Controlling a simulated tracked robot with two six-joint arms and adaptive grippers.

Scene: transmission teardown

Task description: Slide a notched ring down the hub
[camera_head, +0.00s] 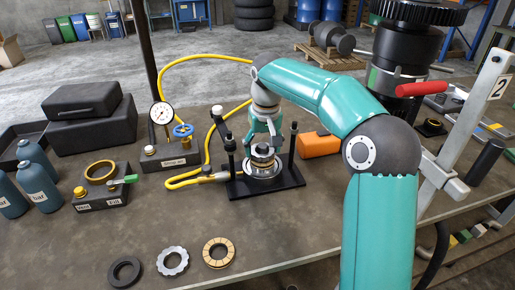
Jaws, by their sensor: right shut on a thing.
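The hub (263,170) stands upright in a black fixture (285,186) with a post on each side, near the middle of the bench. My right gripper (264,145) points down over the hub, shut on a ring at the hub's top. That ring is small in view and partly hidden by the fingers, so its notches and exact height on the hub cannot be told. A silver notched ring (172,261) lies flat at the bench's front, between a black ring (125,271) and a tan ring (218,253). My left gripper is not in view.
A pressure gauge (161,114) with a yellow hose (188,60) stands left of the fixture. A red-handled lever press (421,89) stands at the right. The bench between fixture and loose rings is clear.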

